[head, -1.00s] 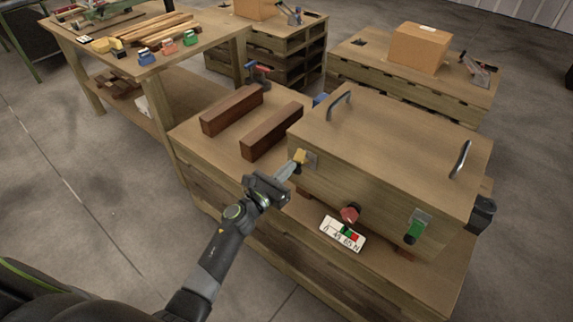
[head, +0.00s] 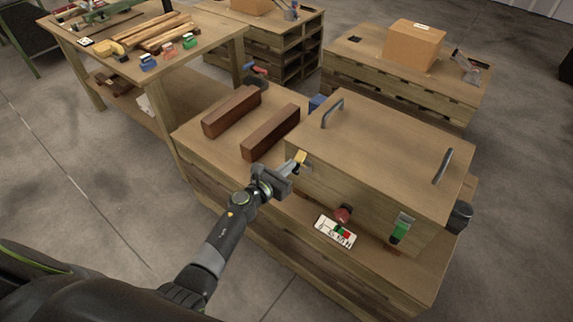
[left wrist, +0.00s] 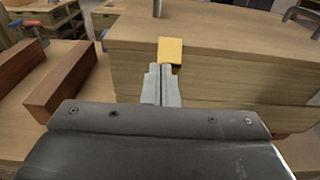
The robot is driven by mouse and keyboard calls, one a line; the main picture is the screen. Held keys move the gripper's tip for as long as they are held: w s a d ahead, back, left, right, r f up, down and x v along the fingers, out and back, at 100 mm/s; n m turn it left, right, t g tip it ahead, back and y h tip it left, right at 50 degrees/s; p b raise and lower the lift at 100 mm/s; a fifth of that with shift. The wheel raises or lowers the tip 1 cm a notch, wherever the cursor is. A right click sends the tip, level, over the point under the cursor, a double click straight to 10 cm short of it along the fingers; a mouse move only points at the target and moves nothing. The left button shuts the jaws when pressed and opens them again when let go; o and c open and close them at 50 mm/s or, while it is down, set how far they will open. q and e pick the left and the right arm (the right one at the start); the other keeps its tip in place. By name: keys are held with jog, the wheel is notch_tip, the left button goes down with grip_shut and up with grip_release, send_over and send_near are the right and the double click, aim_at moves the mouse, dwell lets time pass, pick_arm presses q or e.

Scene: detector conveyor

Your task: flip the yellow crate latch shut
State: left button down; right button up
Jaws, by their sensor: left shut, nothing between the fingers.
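The wooden crate (head: 385,150) stands on a wooden bench, with its lid down. The yellow latch (head: 301,157) is at the left end of its front face, near the lid edge. In the left wrist view the yellow latch (left wrist: 171,50) is just beyond my fingertips and sticks up at the lid's edge. My left gripper (head: 292,166) is shut and empty, its tips at or very near the latch; I cannot tell if they touch. It also shows in the left wrist view (left wrist: 161,72). A green latch (head: 401,228) is on the crate's right front. My right gripper is not in view.
A red knob (head: 343,214) and a white marked plate (head: 336,232) are between the latches. Two dark wood blocks (head: 232,111) lie left of the crate. A cardboard box (head: 414,45) is on a bench behind.

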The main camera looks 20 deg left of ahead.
aim_at(296, 157)
pick_arm(q)
jog(key=shift+w+d+r+p, duration=0.15)
jog(key=shift+w+r+p, duration=0.25)
jog(key=shift+r, duration=0.15)
jog(key=shift+w+d+r, duration=0.1)
jog(key=shift+w+r, duration=0.1)
jog(key=shift+w, duration=0.05)
jog(key=shift+w+d+r, duration=0.25)
jog(key=shift+w+r, duration=0.1)
jog(key=shift+w, duration=0.3)
jog(key=shift+w+d+r, duration=0.2)
jog(key=shift+w+r, duration=0.15)
jog(key=shift+w, duration=0.3)
jog(key=shift+r, duration=0.1)
